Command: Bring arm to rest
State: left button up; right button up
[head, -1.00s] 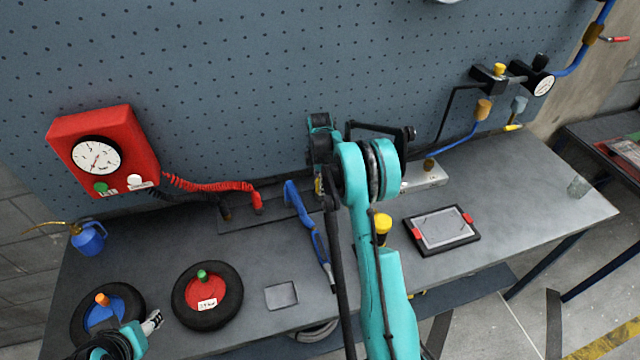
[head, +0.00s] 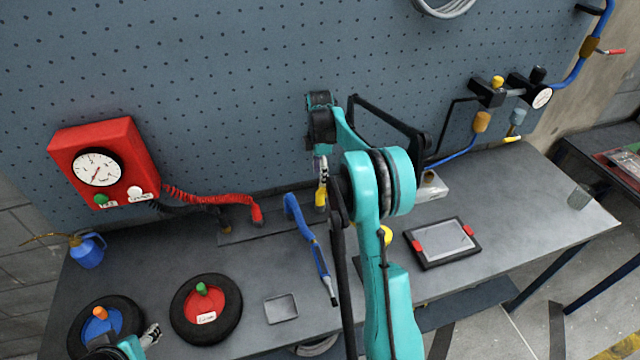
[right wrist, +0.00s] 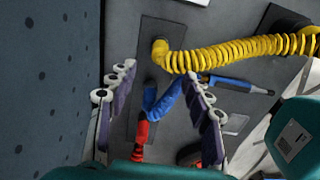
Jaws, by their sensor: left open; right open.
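My right arm reaches up from the bottom middle of the head view, and its gripper (head: 320,168) hangs over the back of the bench, near the pegboard. In the right wrist view the right gripper (right wrist: 157,105) has its two fingers wide apart with nothing between them. Beyond the fingers are a coiled yellow hose (right wrist: 230,52), a blue hose end (right wrist: 162,100) and a red hose end (right wrist: 142,132) on a dark strip. My left gripper (head: 151,335) is low at the left, beside the blue-hubbed wheel, partly cut off and open.
A red gauge box (head: 125,135) hangs on the pegboard. A blue-hubbed wheel (head: 118,322), a red-hubbed wheel (head: 228,300), a small grey tray (head: 281,308), a blue-handled tool (head: 322,262) and a framed tablet (head: 442,242) lie on the bench (head: 530,210). A blue oil can (head: 88,250) stands left.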

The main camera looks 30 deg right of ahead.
jog(key=s+a+r+m+t+b, duration=0.3)
jog(key=s+a+r+m+b, duration=0.25)
jog(key=s+a, duration=0.6)
jog(key=s+a+f+m+t+b, duration=0.2)
jog(key=s+a+f+m, duration=0.2)
jog(key=s, duration=0.4)
jog(key=s+a+f+m+t+b, duration=0.2)
jog(key=s+a+f+m, duration=0.3)
jog(key=s, duration=0.4)
jog(key=shift+s+a+m+b, duration=0.2)
jog(key=shift+a+m+b, duration=0.25)
jog(key=shift+b, duration=0.35)
